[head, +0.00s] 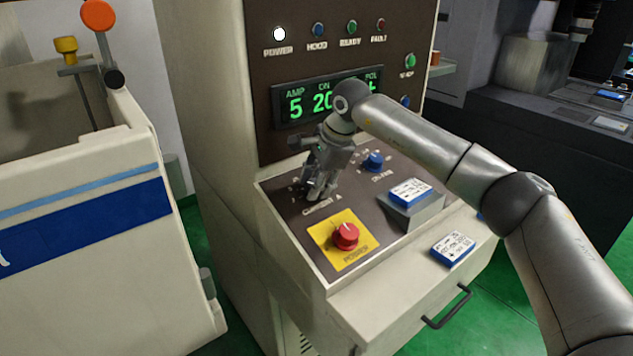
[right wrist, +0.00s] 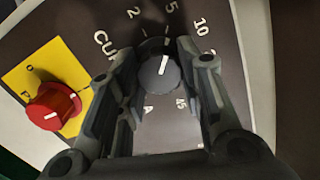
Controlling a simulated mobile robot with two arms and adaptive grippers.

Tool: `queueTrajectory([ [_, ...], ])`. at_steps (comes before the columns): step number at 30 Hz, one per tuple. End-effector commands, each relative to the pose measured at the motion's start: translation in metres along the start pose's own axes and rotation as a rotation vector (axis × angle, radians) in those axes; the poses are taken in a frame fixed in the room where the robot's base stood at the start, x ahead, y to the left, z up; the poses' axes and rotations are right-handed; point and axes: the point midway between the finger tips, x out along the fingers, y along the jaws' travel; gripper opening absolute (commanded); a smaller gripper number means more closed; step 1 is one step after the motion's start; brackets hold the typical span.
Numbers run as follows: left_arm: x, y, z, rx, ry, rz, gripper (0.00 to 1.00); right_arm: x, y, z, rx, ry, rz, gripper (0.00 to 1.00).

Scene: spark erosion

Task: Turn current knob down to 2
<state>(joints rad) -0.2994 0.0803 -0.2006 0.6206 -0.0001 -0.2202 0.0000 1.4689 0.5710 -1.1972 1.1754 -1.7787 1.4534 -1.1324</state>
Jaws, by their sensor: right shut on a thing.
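The current knob (right wrist: 158,74) is a dark round knob with a white pointer line, seen in the right wrist view. Its pointer faces the 5 on the printed scale, with 2 to the left and 10 to the right. My right gripper (head: 318,190) reaches down to the panel, and in the right wrist view its fingers (right wrist: 160,85) are shut on the knob from both sides. In the head view the gripper hides the knob. The display (head: 325,98) reads AMP 5; its middle and right are partly covered by my arm. My left gripper is not in view.
A red power knob (head: 345,235) on a yellow plate sits close in front of the gripper. A blue knob (head: 373,161) is to the right. One blue-and-white box (head: 410,192) rests on a grey block, another (head: 452,248) on the ledge. A drawer handle (head: 447,306) sticks out below.

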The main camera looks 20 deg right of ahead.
Motion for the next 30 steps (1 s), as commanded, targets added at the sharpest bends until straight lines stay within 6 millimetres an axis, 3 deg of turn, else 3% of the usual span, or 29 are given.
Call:
queueTrajectory([
  [18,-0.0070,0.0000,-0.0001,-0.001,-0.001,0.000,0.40,-0.0018,-0.0022,0.0011,-0.537,0.000,0.039,0.10],
  [30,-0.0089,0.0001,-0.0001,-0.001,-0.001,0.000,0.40,-0.0016,-0.0024,0.0006,-0.702,0.001,0.052,0.10],
])
